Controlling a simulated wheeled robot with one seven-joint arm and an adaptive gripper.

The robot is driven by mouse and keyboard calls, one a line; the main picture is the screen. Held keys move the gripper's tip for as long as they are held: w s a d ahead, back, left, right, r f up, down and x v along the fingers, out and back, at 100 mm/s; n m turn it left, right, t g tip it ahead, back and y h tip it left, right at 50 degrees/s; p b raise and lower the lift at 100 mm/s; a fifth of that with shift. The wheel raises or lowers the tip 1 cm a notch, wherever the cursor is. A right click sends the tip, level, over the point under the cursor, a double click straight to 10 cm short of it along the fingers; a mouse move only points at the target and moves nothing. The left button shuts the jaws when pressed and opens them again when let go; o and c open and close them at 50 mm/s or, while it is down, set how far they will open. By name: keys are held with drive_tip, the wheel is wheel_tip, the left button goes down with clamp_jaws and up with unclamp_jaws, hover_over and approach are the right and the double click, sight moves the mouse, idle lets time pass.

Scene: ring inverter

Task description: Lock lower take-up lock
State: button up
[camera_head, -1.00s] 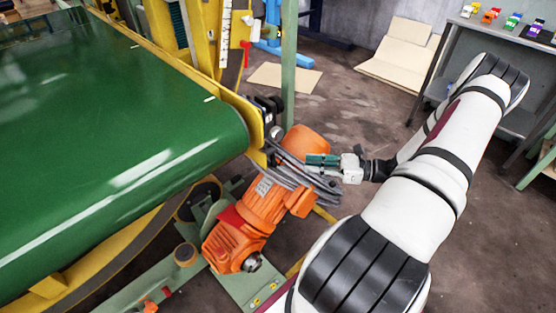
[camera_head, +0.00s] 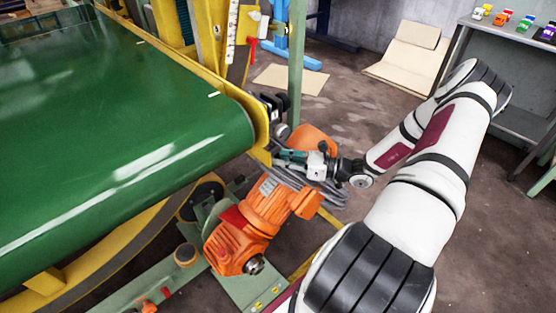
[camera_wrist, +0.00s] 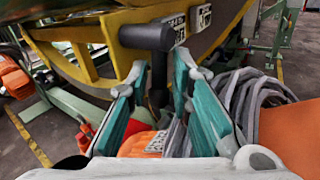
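In the wrist view a black T-shaped handle (camera_wrist: 147,37) sits on the yellow frame, beside small labels; it looks like the lower take-up lock, though I cannot read them. Its dark stem runs down between my fingertips. My gripper (camera_wrist: 160,72) has its teal fingers spread, one on each side of the stem; I cannot tell whether they touch it. In the head view my gripper (camera_head: 285,156) is by the conveyor's near right corner, above the orange motor (camera_head: 262,207). The handle cannot be made out clearly there.
The green conveyor belt (camera_head: 110,150) fills the left of the head view. A green post (camera_head: 297,65) stands behind the gripper.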

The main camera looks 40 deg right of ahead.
drive_tip(key=shift+w+a, duration=0.35)
drive_tip(key=shift+w, duration=0.05)
clamp_jaws()
drive_tip(key=shift+w+f+n+t+y+b, duration=0.25)
drive_tip(key=shift+n+t+y+b, duration=0.15)
drive_tip(key=shift+n+t+b, duration=0.15)
drive_tip(key=shift+w+r+n+t+y, duration=0.1)
drive_tip(key=shift+r+n+t+y, duration=0.1)
drive_tip(key=shift+n+t+y, duration=0.1)
